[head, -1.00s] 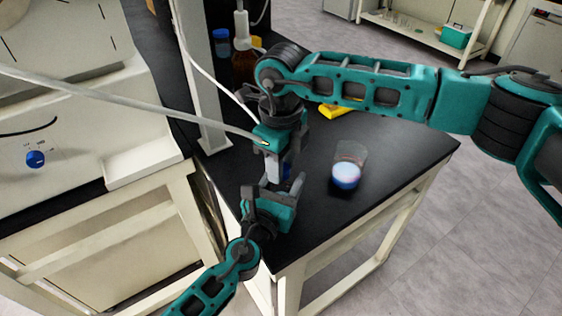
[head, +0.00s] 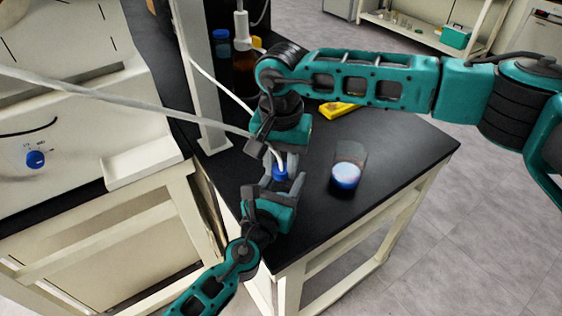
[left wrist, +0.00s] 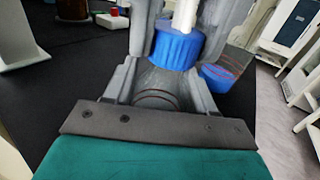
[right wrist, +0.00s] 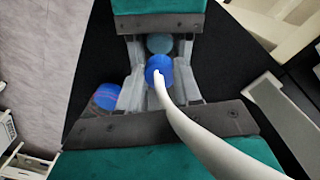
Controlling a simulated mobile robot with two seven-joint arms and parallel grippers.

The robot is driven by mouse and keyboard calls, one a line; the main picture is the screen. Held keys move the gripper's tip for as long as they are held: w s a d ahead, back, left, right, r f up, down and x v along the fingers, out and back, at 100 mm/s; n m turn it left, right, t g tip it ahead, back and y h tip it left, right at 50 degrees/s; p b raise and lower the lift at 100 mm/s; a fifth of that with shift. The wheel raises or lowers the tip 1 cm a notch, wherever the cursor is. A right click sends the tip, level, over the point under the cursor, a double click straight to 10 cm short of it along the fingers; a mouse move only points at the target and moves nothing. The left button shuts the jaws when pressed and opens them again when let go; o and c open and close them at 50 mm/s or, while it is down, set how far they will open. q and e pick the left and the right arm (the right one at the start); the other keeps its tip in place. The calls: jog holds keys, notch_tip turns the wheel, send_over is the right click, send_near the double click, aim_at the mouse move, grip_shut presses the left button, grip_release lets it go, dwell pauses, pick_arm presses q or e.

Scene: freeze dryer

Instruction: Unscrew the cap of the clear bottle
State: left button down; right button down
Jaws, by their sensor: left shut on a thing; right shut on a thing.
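The clear bottle (left wrist: 160,84) stands upright between the fingers of my left gripper (left wrist: 162,90), which is shut on its body; the fingers hide much of it. Its blue cap (right wrist: 158,70), with a white tube coming out of the top, also shows in the head view (head: 280,173) and the left wrist view (left wrist: 174,50). My right gripper (right wrist: 160,78) reaches down from above and is shut on the cap, one finger on each side. In the head view the right gripper (head: 281,163) is just above the left gripper (head: 274,192).
A clear vessel with a blue and white lower part (head: 346,174) stands just right of the grippers. A brown bottle (head: 244,70), a blue-capped bottle (head: 221,42) and a yellow item (head: 337,109) are farther back. The black tabletop (head: 400,150) is clear at the right.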

jog(key=n, duration=1.3)
jog(key=c, duration=0.8)
grip_release()
jog(key=shift+r, duration=0.1)
